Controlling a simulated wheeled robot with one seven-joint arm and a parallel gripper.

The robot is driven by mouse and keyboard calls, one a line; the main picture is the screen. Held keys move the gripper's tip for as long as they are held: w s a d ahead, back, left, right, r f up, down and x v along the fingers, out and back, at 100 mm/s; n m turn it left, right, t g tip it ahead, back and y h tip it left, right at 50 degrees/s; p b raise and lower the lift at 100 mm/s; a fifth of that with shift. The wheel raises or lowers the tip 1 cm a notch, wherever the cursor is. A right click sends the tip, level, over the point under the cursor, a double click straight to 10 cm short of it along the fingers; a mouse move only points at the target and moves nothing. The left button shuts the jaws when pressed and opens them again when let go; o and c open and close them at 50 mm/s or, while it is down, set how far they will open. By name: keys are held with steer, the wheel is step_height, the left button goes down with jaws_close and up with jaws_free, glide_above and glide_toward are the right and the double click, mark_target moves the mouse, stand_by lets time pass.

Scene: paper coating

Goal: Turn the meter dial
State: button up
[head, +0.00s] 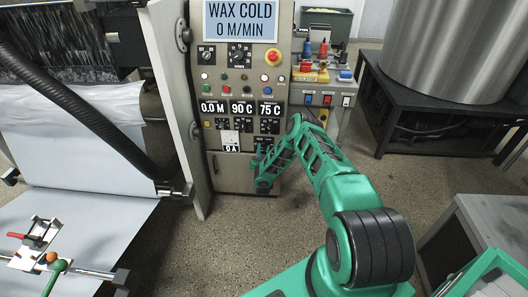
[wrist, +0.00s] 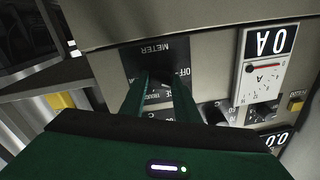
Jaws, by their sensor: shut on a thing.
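The meter dial (wrist: 158,79) is a small dark knob on a black plate marked METER (wrist: 162,52), shown upside down in the wrist view. My gripper (wrist: 157,82) has its two green fingers on either side of the knob, shut on it. The fingers hide most of the knob, so its pointer setting cannot be read; OFF shows on the plate beside it. In the head view my gripper (head: 262,158) is at the lower right of the control panel (head: 236,160), and the dial cannot be made out there.
A white needle gauge (wrist: 264,78) with a 0A readout (wrist: 271,40) sits beside the plate, with other dark knobs nearby. The panel display (head: 240,20) reads WAX COLD, 0 M/MIN. A paper web (head: 90,210) is at left; a dark stand (head: 430,125) is at right.

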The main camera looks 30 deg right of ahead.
steer(key=m, duration=0.6)
steer(key=shift+s+d+f, duration=0.25)
steer(key=shift+s+d, duration=0.05)
steer(key=shift+f+h, duration=0.1)
steer(key=shift+h, duration=0.3)
steer(key=o, duration=0.9)
steer(key=shift+o, duration=0.6)
steer(key=shift+w+a, duration=0.15)
steer(key=v, duration=1)
steer(key=shift+s, duration=0.35)
steer(key=shift+a, duration=0.15)
